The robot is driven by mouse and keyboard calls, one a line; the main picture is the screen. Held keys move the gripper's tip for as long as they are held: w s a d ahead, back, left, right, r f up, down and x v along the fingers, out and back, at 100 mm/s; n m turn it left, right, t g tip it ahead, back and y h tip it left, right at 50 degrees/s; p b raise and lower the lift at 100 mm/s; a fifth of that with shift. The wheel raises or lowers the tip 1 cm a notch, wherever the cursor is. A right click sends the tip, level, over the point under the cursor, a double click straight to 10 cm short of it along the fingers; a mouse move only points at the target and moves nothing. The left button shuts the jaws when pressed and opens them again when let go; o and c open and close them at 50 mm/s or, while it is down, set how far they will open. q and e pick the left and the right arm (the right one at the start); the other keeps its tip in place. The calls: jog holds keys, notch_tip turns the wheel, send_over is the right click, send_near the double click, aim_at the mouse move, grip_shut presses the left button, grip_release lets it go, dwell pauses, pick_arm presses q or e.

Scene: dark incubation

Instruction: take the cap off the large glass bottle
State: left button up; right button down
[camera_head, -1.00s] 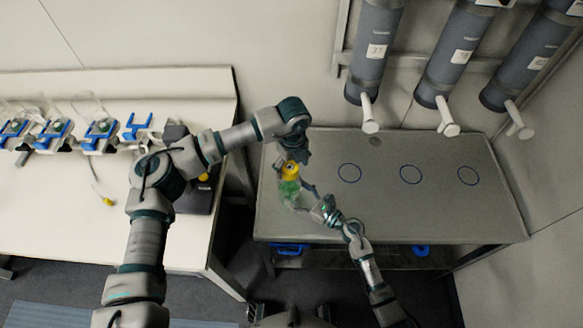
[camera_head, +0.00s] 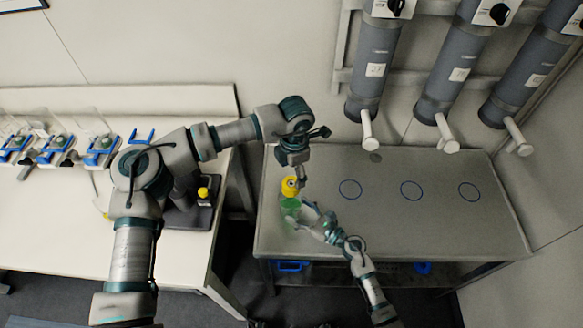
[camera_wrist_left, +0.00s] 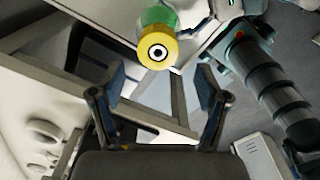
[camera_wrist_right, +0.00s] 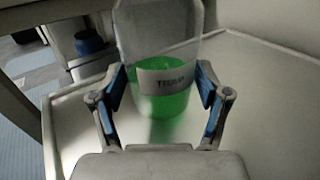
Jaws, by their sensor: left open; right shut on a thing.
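The large glass bottle (camera_head: 290,208) holds green liquid and stands near the left end of the grey table. Its label shows in the right wrist view (camera_wrist_right: 165,83). The yellow cap (camera_head: 289,187) is on its top; the left wrist view shows the cap (camera_wrist_left: 157,50) end-on, with a black and white ring mark. My right gripper (camera_wrist_right: 162,88) is shut on the bottle's body from the right. My left gripper (camera_head: 300,180) is open beside the cap in the head view. In the left wrist view, its fingertips (camera_wrist_left: 161,80) are apart and the cap lies beyond them, untouched.
The grey table (camera_head: 390,225) has several blue circles and free room to the right. Grey tubes with white spouts (camera_head: 368,130) hang above its back. A white bench (camera_head: 130,240) at the left holds blue-framed items and a dark device (camera_head: 196,208) with a yellow knob.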

aim_at(291, 185)
pick_arm(q)
jog(key=m, duration=0.3)
jog(key=r+m, duration=0.1)
jog(key=m, duration=0.1)
jog(key=shift+w+a+m, duration=0.1)
jog(key=shift+a+m, duration=0.1)
jog(key=shift+m, duration=0.2)
pick_arm(e)
jog(key=shift+f, duration=0.15)
pick_arm(q)
jog(key=shift+f, duration=0.2)
notch_tip(291, 185, down, 8)
jog(key=shift+a+r, duration=0.1)
jog(key=c, duration=1.2)
jog(key=shift+n, duration=0.8)
jog(key=shift+r, duration=0.15)
jog(key=shift+r, duration=0.2)
